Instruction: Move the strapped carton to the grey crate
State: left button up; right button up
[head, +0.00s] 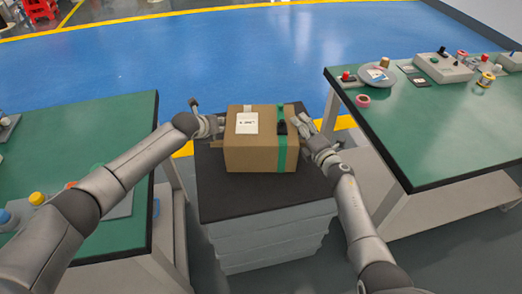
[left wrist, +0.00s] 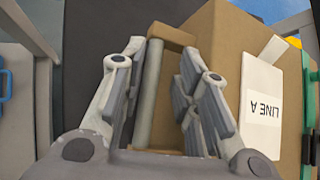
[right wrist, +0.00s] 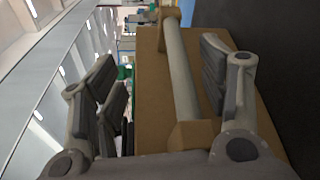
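The strapped carton (head: 256,155) is a brown box with a green strap (head: 283,150) and a white label (head: 247,123). It sits upright on a black-topped light-grey stand. Its label reads LINE A in the left wrist view. My left gripper (head: 213,127) is at the carton's left side, open, with its fingers on either side of a grey bar handle (left wrist: 150,90). My right gripper (head: 314,135) is at the right side, also open, with its fingers on either side of another bar handle (right wrist: 181,70). Both sets of fingers look apart from the bars. I cannot make out a separate grey crate.
The stand (head: 265,240) has a layered light-grey body and bare black top in front of the carton. A green table (head: 115,120) is at the left. Another green table (head: 425,130) at the right carries spools and a grey box. Blue floor (head: 230,50) lies clear behind.

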pick_arm(q)
jog(key=shift+s+f, duration=0.1)
jog(key=shift+f, duration=0.1)
pick_arm(e)
jog(key=shift+w+d+r, duration=0.1)
jog(key=shift+w+r, duration=0.1)
jog(key=shift+r, duration=0.2)
pick_arm(q)
jog(key=shift+s+a+r, duration=0.1)
jog(key=shift+s+r, duration=0.1)
jog(key=v, duration=0.7)
jog(key=shift+r, duration=0.25)
pick_arm(e)
jog(key=v, duration=1.2)
pick_arm(q)
jog(key=shift+s, duration=0.15)
pick_arm(e)
jog(key=shift+s+f, duration=0.1)
jog(key=shift+f, duration=0.1)
